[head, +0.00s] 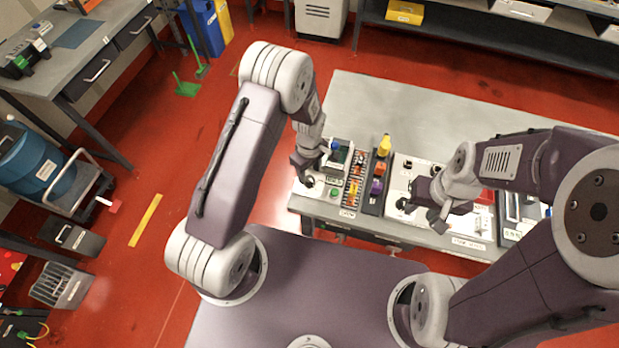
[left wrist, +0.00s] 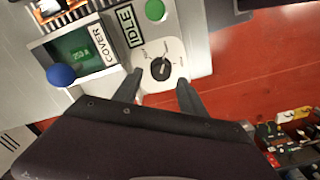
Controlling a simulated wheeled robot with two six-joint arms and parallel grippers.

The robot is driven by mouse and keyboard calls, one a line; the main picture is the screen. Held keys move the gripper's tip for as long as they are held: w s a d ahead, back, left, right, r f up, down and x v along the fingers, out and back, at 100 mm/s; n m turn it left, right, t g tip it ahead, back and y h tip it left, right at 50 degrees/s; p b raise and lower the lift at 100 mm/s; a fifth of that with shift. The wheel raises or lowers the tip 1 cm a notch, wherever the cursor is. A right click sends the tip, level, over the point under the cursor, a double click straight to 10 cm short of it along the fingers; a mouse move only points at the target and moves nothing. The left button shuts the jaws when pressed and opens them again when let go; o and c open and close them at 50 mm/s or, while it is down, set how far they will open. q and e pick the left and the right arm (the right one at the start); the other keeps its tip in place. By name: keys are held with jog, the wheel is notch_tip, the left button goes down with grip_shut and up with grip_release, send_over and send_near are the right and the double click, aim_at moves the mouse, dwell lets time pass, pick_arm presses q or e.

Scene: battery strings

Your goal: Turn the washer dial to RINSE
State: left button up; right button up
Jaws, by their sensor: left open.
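The washer dial (left wrist: 160,68) is a black round knob on a pale plate, with small labels around it that I cannot read clearly. The washer panel (left wrist: 200,50) also carries a green button (left wrist: 155,10), an IDLE sign (left wrist: 125,27), a COVER label (left wrist: 103,44) and a blue ball knob (left wrist: 61,75). My left gripper (left wrist: 162,88) is open, its fingers either side of and just short of the dial. In the head view my left gripper (head: 308,170) is at the bench's left end. My right gripper (head: 424,212) is over the bench farther right; its jaws are unclear.
The grey bench (head: 450,115) holds a tray of colored parts (head: 354,185), a yellow bottle (head: 384,146) and more panels to the right. Red floor (left wrist: 245,75) lies beyond the washer's edge.

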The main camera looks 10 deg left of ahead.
aim_at(309, 178)
pick_arm(q)
jog(key=shift+s+d+f+b, duration=0.1)
jog(key=shift+s+f+b, duration=0.1)
jog(key=shift+f+b, duration=0.65)
jog(key=shift+w+f+b, duration=0.1)
jog(key=shift+f+b, duration=0.4)
jog(key=shift+f, duration=0.4)
